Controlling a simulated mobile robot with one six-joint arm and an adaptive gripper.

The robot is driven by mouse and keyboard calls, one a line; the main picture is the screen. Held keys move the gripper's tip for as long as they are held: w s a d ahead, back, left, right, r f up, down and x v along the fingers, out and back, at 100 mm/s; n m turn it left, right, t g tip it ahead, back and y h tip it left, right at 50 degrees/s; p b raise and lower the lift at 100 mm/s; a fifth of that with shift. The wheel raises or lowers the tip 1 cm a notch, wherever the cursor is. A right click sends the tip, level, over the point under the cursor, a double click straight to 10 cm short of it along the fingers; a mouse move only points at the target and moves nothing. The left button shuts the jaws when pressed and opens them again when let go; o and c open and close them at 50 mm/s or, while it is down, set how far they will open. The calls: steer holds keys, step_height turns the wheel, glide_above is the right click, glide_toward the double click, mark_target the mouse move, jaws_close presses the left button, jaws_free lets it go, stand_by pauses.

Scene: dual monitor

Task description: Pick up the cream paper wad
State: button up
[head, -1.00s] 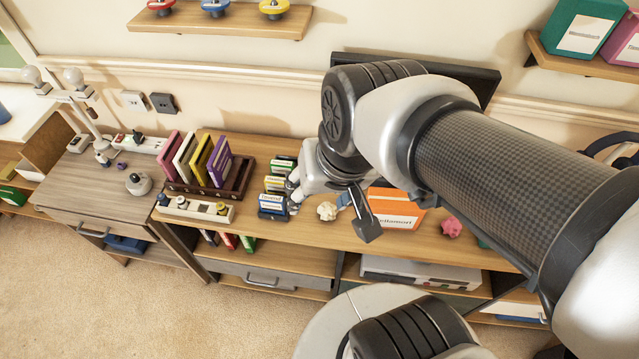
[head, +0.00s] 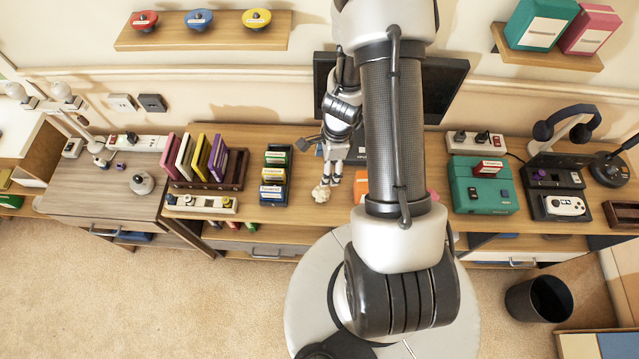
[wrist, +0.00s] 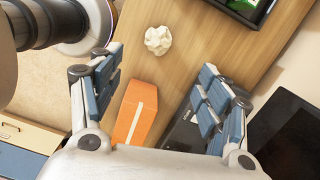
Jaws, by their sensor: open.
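The cream paper wad (head: 321,193) is a small crumpled ball on the wooden desk top, near its front edge. It also shows in the wrist view (wrist: 158,40), lying alone on bare wood just beyond the fingertips and roughly between their lines. My gripper (head: 332,182) is just above and beside the wad in the head view, fingers pointing down. In the wrist view my gripper (wrist: 161,62) is open with its blue-padded fingers wide apart and nothing between the tips. I see no contact with the wad.
An orange box (wrist: 137,112) lies on the desk below the gap between my fingers. A tray of labelled cartridges (head: 273,172) stands left of the wad. The black monitor (head: 440,90) is behind my arm. My arm hides part of the desk right of the wad.

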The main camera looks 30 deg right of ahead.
mark_target(322, 191)
steer(key=f+b, duration=0.2)
steer(key=f, duration=0.2)
steer(key=a+f+b, duration=0.1)
steer(key=f+b, duration=0.2)
steer(key=f, duration=0.1)
steer(key=f+b, duration=0.3)
steer(key=f, duration=0.1)
steer(key=shift+w+a, duration=0.15)
steer(key=shift+w, duration=0.15)
step_height(322, 191, down, 4)
steer(key=b, duration=0.3)
steer(key=shift+s, duration=0.1)
steer(key=shift+a+f+b, duration=0.1)
steer(key=shift+f+b, duration=0.45)
steer(key=shift+b, duration=0.15)
steer(key=shift+r, duration=0.1)
steer(key=shift+c, duration=0.5)
steer(key=c, duration=0.7)
